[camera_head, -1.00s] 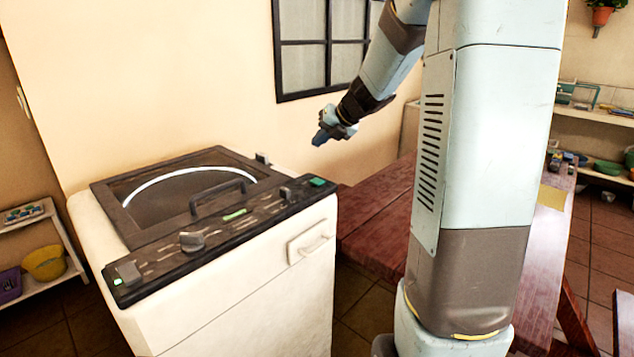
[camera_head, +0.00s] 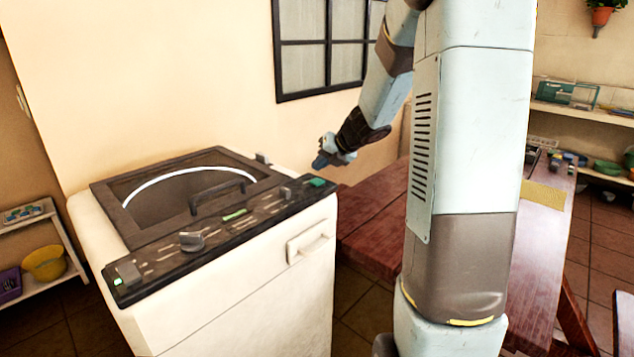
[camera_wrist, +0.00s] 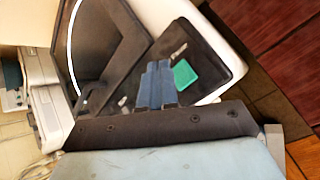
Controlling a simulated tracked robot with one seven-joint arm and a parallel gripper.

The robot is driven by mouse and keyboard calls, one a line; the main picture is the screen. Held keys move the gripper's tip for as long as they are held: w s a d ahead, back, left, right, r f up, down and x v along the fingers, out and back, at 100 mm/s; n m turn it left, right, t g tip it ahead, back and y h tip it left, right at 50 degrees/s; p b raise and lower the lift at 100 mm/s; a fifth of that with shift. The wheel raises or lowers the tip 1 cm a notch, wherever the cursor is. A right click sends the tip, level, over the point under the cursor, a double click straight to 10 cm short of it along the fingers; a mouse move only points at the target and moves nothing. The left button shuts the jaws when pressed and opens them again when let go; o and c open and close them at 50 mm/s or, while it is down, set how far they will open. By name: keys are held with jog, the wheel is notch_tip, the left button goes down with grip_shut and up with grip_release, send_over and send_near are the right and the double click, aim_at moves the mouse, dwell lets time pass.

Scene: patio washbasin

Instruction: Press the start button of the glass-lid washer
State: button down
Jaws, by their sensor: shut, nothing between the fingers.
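The glass-lid washer (camera_head: 300,290) is a white machine with a dark-framed glass lid (camera_head: 165,195) on top, closed, with a dark handle. A dark control panel (camera_head: 160,258) runs along its front top edge, with a grey knob (camera_head: 192,241) and small green marks. A green button (camera_head: 318,182) sits at the panel's right end; it also shows in the wrist view (camera_wrist: 185,74). My gripper (camera_head: 318,164) is shut and empty, above and just beyond that end of the panel. In the wrist view its blue fingertips (camera_wrist: 156,70) appear just left of the green button. Contact cannot be told.
A reddish wooden table (camera_head: 375,225) stands right of the washer. A barred window (camera_head: 325,45) is on the wall behind. A low shelf with a yellow bowl (camera_head: 46,262) stands at the far left.

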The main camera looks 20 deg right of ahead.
aim_at(320, 181)
jog(key=shift+f, duration=0.8)
jog(key=shift+f, duration=0.15)
dwell(1.5)
jog(key=shift+f, duration=0.2)
jog(key=shift+f, duration=0.5)
dwell(0.8)
jog(key=shift+r, duration=0.2)
dwell(0.6)
jog(key=shift+r, duration=0.75)
jog(key=shift+r, duration=2.5)
